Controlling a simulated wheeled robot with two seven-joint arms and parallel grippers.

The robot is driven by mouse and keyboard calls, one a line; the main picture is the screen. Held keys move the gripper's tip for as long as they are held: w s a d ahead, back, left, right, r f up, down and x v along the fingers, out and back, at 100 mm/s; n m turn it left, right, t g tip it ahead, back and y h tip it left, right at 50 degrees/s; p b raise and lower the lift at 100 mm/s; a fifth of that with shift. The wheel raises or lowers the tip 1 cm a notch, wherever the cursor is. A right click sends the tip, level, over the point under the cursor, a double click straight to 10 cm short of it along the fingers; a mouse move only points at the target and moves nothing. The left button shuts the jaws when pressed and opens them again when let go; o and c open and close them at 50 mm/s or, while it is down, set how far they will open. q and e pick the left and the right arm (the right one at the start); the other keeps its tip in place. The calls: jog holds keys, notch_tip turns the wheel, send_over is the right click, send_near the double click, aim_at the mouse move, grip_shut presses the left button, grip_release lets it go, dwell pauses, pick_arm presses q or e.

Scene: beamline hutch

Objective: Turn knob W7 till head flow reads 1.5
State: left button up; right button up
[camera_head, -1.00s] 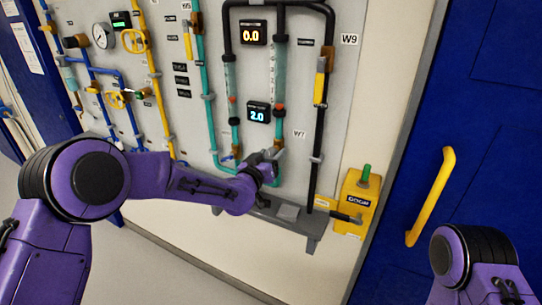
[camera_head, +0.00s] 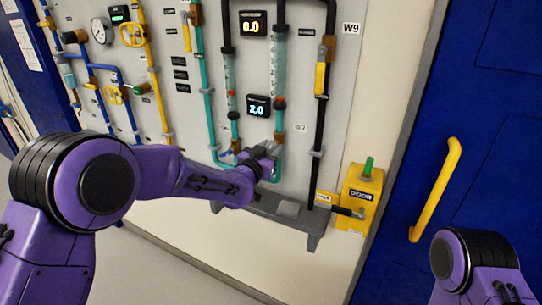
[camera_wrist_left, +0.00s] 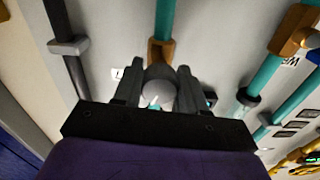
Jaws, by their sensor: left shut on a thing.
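My left gripper (camera_head: 268,154) is at the lower end of the right-hand teal flow tube, beside the W7 label (camera_head: 300,127). In the left wrist view its fingers (camera_wrist_left: 158,92) are shut on a round grey knob (camera_wrist_left: 160,86) with a small white mark. The gripper hides most of this knob in the head view. The upper display (camera_head: 254,24) reads 0.0 in orange, and the lower display (camera_head: 258,106) reads 2.0 in blue. Their captions are too small to read. My right gripper is out of view.
A grey ledge (camera_head: 290,209) juts out below the gripper. A black pipe (camera_head: 318,130) with a yellow lever runs to its right. A yellow box (camera_head: 360,198) with a green top is further right, before a blue door with a yellow handle (camera_head: 435,190).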

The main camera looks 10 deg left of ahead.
pick_arm(q)
jog(key=m+b, duration=0.2)
jog(key=m, duration=0.1)
jog(key=m+b, duration=0.1)
jog(key=m, duration=0.1)
jog(key=shift+f+b, duration=0.35)
jog(key=shift+b, duration=0.05)
dwell(0.3)
jog(key=o, duration=0.9)
jog(key=shift+o, duration=0.6)
jog(key=shift+a+r, duration=0.15)
jog(key=b+v, duration=0.3)
jog(key=v, duration=0.7)
jog(key=shift+s, duration=0.2)
jog(key=shift+a, duration=0.1)
